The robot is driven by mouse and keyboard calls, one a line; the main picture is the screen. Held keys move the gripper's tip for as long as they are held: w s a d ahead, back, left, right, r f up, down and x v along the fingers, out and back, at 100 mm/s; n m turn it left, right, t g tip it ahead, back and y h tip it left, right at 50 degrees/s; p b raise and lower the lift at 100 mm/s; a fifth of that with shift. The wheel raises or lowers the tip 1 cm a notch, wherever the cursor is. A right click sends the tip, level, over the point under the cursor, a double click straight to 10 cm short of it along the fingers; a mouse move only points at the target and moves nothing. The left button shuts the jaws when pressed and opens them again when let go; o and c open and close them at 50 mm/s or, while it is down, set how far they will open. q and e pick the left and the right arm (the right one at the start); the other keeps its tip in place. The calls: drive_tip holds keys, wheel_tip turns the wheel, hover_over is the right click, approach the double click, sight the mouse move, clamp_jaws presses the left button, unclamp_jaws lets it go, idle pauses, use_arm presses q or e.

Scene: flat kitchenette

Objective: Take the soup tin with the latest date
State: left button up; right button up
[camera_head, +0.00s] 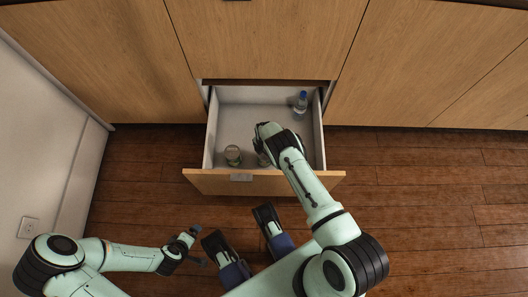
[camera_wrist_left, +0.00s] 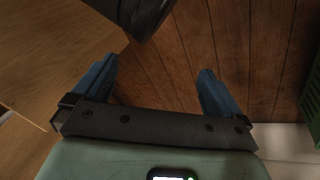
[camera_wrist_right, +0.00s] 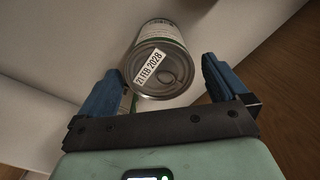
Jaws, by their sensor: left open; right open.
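Another tin (camera_head: 264,159) is mostly hidden under my right arm. In the right wrist view a tin (camera_wrist_right: 158,62) with a pull-ring lid lies ahead, between the open fingers of my right gripper (camera_wrist_right: 158,72). Its lid label reads 21 FEB 2028. A sliver of something green and white, perhaps another tin, shows behind the left finger; no date is legible there. My left gripper (camera_wrist_left: 157,72) is open and empty, above the floor away from the drawer.
The drawer front (camera_head: 210,180) stands out from the wooden cabinets (camera_head: 265,40). A white wall (camera_head: 45,130) is at the left. The drawer's back left is clear.

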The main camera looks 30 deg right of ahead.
wheel_tip(320, 180, down, 3)
drive_tip(key=shift+f+b, duration=0.15)
drive_tip(key=shift+b, duration=0.45)
use_arm(q)
drive_tip(key=shift+g, duration=0.6)
drive_tip(key=s+f, duration=0.2)
drive_tip(key=s, duration=0.1)
drive_tip(key=shift+s+a+f, duration=0.15)
drive_tip(key=shift+a+f, duration=0.05)
drive_tip(key=shift+f, duration=0.2)
use_arm(e)
drive_tip(key=c, duration=1.3)
